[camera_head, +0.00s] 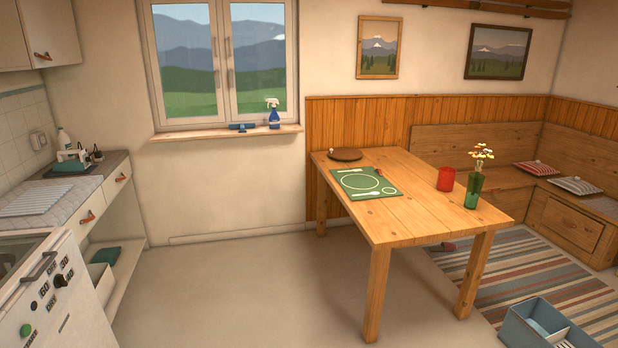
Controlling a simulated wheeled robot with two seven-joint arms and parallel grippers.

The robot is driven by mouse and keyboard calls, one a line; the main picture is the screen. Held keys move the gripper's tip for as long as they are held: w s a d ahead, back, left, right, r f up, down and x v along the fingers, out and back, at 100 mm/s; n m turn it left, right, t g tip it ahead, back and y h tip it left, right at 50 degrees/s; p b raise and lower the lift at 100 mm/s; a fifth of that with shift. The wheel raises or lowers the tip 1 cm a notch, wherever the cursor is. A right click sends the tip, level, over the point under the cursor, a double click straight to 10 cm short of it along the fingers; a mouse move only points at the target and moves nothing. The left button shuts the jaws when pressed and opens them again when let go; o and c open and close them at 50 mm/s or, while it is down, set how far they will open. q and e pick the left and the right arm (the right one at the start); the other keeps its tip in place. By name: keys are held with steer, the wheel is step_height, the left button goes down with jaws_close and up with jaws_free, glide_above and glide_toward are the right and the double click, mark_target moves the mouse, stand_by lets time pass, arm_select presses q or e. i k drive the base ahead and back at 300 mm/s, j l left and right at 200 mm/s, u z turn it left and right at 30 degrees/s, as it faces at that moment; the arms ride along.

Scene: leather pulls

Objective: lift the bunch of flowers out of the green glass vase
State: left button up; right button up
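The bunch of flowers (482,155), with small white, yellow and reddish heads, stands upright in the green glass vase (473,190). The vase stands near the right edge of the wooden table (410,210). The stems inside the vase are hard to make out. Neither of my grippers shows in the head view.
A red cup (446,179) stands just left of the vase. A green placemat (366,183) and a round brown board (345,154) lie farther left on the table. A corner bench (490,185) is behind. Open floor (250,290) lies left of the table; a blue box (540,325) sits at front right.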

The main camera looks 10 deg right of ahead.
mark_target(479, 165)
steer(key=i+l+z, duration=0.1)
steer(key=i+z, duration=0.35)
steer(key=i+j+z, duration=0.1)
steer(key=i+z, duration=0.4)
steer(key=i+j+z, duration=0.45)
steer(key=i, duration=0.2)
steer(key=l, duration=0.1)
